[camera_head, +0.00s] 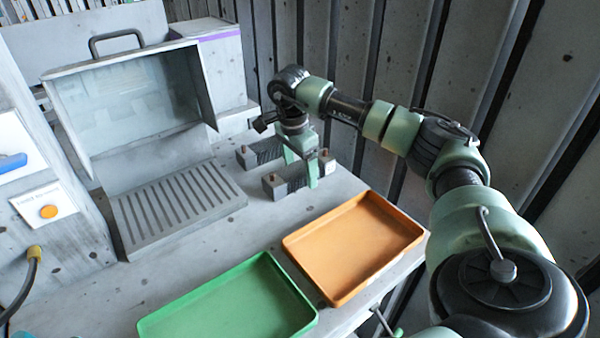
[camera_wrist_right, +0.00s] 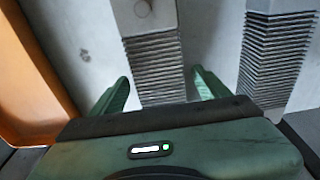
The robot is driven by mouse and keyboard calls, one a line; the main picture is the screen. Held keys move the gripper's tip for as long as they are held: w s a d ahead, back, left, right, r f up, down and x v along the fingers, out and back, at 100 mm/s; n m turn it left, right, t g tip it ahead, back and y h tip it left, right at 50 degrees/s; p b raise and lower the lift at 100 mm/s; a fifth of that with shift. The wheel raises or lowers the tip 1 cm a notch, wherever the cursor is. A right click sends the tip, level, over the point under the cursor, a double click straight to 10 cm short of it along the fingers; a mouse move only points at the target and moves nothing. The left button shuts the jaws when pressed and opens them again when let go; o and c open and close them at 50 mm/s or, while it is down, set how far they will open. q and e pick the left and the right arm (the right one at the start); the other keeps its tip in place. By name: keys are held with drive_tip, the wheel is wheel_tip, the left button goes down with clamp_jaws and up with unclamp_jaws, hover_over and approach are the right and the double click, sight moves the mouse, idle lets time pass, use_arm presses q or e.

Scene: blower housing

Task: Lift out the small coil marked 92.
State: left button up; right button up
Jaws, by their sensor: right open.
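Two grey finned coils lie on the grey bench below my right gripper in the head view. The nearer coil (camera_head: 284,186) also shows in the right wrist view (camera_wrist_right: 158,62), with a pale knob on its smooth end block. The farther coil (camera_head: 262,152) shows at the right of the wrist view (camera_wrist_right: 278,58). No number is legible on either, so I cannot tell which is marked 92. My right gripper (camera_head: 301,168) is open, with its green fingers on either side of the nearer coil (camera_wrist_right: 160,80). Gaps show beside both fingers. My left gripper is out of view.
An orange tray (camera_head: 303,245) and a green tray (camera_head: 150,325) stand at the bench front, both empty. A slotted grate (camera_head: 180,210) lies before a clear-fronted housing (camera_head: 135,105) at left. A ribbed wall (camera_head: 400,60) stands behind my right arm.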

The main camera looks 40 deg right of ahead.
clamp_jaws()
drive_tip(key=shift+r, duration=0.1)
idle(0.3)
wheel_tip(320, 180, up, 11)
wheel_tip(320, 180, up, 9)
drive_tip(key=p, duration=0.4)
hover_over(299, 167)
drive_tip(key=shift+d, duration=0.15)
